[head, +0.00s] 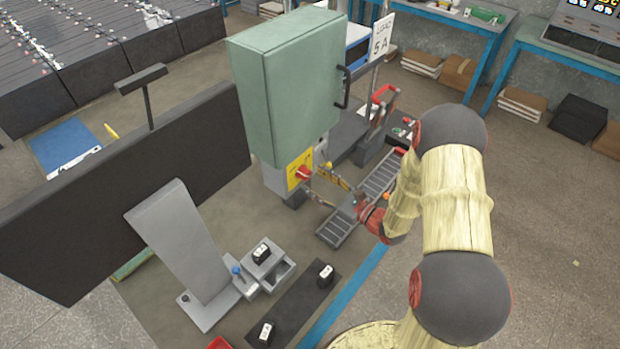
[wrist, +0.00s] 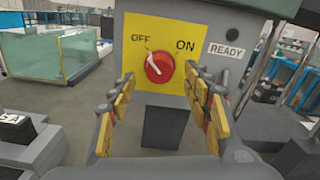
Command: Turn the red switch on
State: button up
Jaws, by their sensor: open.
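The red switch (wrist: 158,67) is a round knob on a yellow plate (wrist: 178,74) with the words OFF at upper left and ON at upper right. Its white pointer tilts up and left, toward OFF. In the head view the red switch (head: 303,173) sits low on the green cabinet (head: 290,90). My gripper (wrist: 160,78) is open, with yellow-padded fingers to the left and right below the knob. I see a gap between each finger and the knob. In the head view my gripper (head: 326,184) is just right of the switch.
A READY label (wrist: 226,50) is right of the plate. A grey post (wrist: 165,127) stands below it. In the head view a dark panel (head: 130,170) is left of the cabinet, and a grey rack (head: 380,178) lies near my forearm.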

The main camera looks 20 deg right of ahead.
aim_at(304, 174)
jog(key=shift+x, duration=1.4)
jog(key=shift+c, duration=0.7)
jog(key=c, duration=1)
